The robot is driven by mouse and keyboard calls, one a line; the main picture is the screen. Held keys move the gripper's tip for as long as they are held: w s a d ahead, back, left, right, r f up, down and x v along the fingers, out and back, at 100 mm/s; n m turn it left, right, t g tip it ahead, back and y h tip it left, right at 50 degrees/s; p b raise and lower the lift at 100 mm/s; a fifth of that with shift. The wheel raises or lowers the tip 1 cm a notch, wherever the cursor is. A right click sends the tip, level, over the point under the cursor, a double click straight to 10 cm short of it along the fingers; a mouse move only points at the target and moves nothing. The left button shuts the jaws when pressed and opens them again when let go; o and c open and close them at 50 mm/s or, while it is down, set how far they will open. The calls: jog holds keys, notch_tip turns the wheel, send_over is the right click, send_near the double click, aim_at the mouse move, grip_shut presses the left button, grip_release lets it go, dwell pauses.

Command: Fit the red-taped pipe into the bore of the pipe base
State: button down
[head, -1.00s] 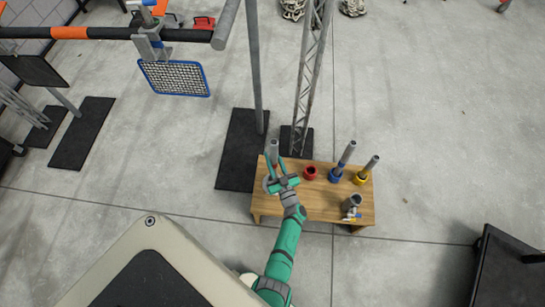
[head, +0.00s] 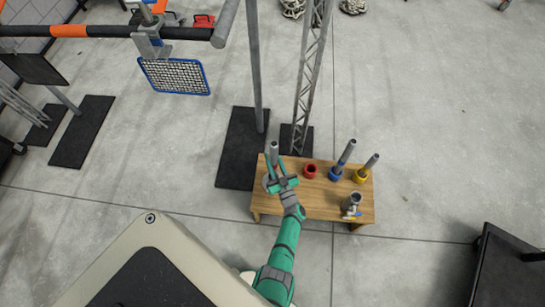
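A grey pipe (head: 274,147) stands near the left end of a wooden table, with its upper end showing beyond my gripper. A round grey part (head: 266,183), perhaps the pipe base, shows just left of my gripper. Whether the pipe sits in its bore is hidden. My green gripper (head: 275,163) has its two fingers on either side of the pipe. I cannot tell whether they touch it. An empty-looking red ring holder (head: 310,171) stands to the right.
The wooden table (head: 300,208) also bears a pipe in a blue holder (head: 335,174), a pipe in a yellow holder (head: 360,178) and a grey fitting (head: 351,205) at the front right. A lattice truss (head: 308,80) and a pole (head: 255,70) rise behind the table.

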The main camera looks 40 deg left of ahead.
jog(key=shift+f, duration=1.65)
jog(key=c, duration=1.3)
grip_release()
jog(key=shift+w, duration=0.15)
jog(key=shift+c, duration=0.2)
jog(key=shift+s+d+f, duration=0.15)
jog(key=shift+s+d, duration=0.3)
jog(key=shift+d, duration=0.1)
send_near(275, 168)
jog(key=shift+x, duration=1.25)
jog(key=shift+s, duration=0.15)
